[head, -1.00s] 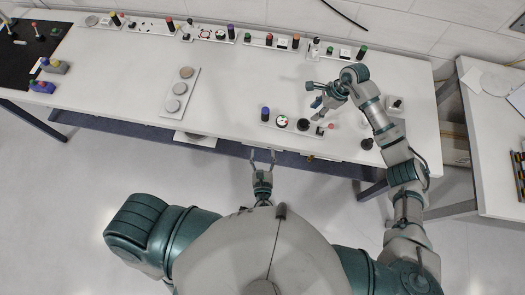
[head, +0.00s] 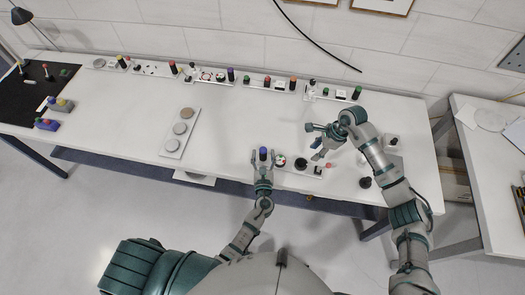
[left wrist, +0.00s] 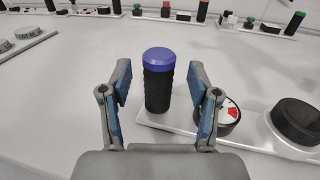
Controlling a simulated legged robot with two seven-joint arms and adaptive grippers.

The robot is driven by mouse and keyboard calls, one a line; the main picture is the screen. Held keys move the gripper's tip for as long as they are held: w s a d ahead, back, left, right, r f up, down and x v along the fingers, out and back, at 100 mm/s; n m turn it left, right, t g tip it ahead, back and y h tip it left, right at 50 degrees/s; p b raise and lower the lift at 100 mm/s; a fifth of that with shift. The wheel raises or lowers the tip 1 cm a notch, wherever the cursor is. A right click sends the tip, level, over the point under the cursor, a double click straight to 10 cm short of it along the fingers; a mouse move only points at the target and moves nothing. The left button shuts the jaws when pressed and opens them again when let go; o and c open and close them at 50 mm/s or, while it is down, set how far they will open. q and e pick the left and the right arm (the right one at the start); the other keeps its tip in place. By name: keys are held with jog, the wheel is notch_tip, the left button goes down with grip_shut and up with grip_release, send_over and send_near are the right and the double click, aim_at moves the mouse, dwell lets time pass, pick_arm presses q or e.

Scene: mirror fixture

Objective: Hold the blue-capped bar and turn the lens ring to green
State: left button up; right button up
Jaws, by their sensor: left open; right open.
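The blue-capped bar (head: 263,154) stands upright at the left end of a white fixture plate near the table's front edge. It is black and ribbed with a blue top, and it also shows in the left wrist view (left wrist: 158,82). My left gripper (head: 263,158) is open, with one finger on each side of the bar and gaps visible between. In the left wrist view the left gripper (left wrist: 160,100) has the bar ahead between its fingers. A dial with a red and white face (left wrist: 229,112) sits right of the bar. My right gripper (head: 319,143) is open above the table, behind the plate's right part.
A black knob (head: 300,164) and a small red piece (head: 329,165) are on the same plate. A plate with grey discs (head: 183,128) lies to the left. Coloured bars and knobs line the back edge. The table's middle is clear.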

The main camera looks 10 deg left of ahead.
pick_arm(q)
jog(key=shift+w+d, duration=0.2)
jog(key=shift+w, duration=0.75)
jog(key=shift+a, duration=0.75)
jog(key=shift+a+f, duration=0.1)
jog(key=shift+a, duration=0.15)
jog(key=c, duration=0.8)
jog(key=shift+d, duration=0.1)
grip_shut()
jog(key=shift+d, duration=0.8)
jog(key=shift+a, duration=0.75)
pick_arm(e)
jog(key=shift+a, duration=0.4)
pick_arm(q)
jog(key=shift+d, duration=0.1)
pick_arm(e)
jog(key=shift+d, duration=0.1)
